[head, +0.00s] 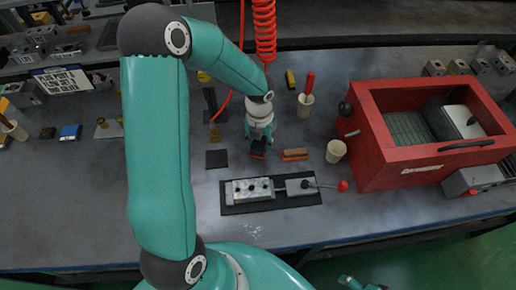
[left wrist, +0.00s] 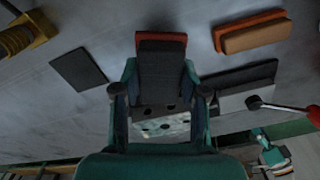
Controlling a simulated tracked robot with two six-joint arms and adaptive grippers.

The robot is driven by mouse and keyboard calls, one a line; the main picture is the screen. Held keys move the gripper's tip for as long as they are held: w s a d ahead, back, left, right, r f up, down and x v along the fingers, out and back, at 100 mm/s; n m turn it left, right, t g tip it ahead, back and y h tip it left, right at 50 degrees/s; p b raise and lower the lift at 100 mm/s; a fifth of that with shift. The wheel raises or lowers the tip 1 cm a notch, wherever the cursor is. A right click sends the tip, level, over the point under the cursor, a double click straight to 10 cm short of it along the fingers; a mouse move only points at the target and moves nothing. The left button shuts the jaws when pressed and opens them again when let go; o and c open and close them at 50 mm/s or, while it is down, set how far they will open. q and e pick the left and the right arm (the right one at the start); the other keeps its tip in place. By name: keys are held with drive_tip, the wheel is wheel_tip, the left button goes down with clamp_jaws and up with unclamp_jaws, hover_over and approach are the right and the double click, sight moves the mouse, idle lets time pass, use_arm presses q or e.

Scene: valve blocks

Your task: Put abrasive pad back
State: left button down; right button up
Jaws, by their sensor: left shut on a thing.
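My left gripper (head: 258,145) is shut on the abrasive pad (head: 258,153), a dark grey block with a red-orange layer along one side. It also shows between the fingers in the left wrist view (left wrist: 160,70). The pad is behind the black mat with the valve block in the head view; whether it touches the bench is unclear. A bare dark square mat (head: 217,159) lies to the left of the gripper. My right gripper (head: 357,284) shows only partly at the bottom edge, and its jaws are not clear.
An orange and tan block (head: 295,155) lies right of the gripper. The valve block (head: 250,190) sits on a black mat (head: 230,208) in front. A cup (head: 336,151) and red cabinet (head: 369,168) stand to the right. A red coiled hose (head: 264,30) hangs behind.

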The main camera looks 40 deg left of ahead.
sight(259, 150)
use_arm(q)
wheel_tip(259, 150, down, 4)
drive_tip(key=shift+f, duration=0.2)
drive_tip(key=shift+r, duration=0.1)
drive_tip(key=c, duration=0.6)
unclamp_jaws()
wheel_tip(259, 150, up, 12)
drive_tip(key=shift+s, duration=0.1)
idle(0.5)
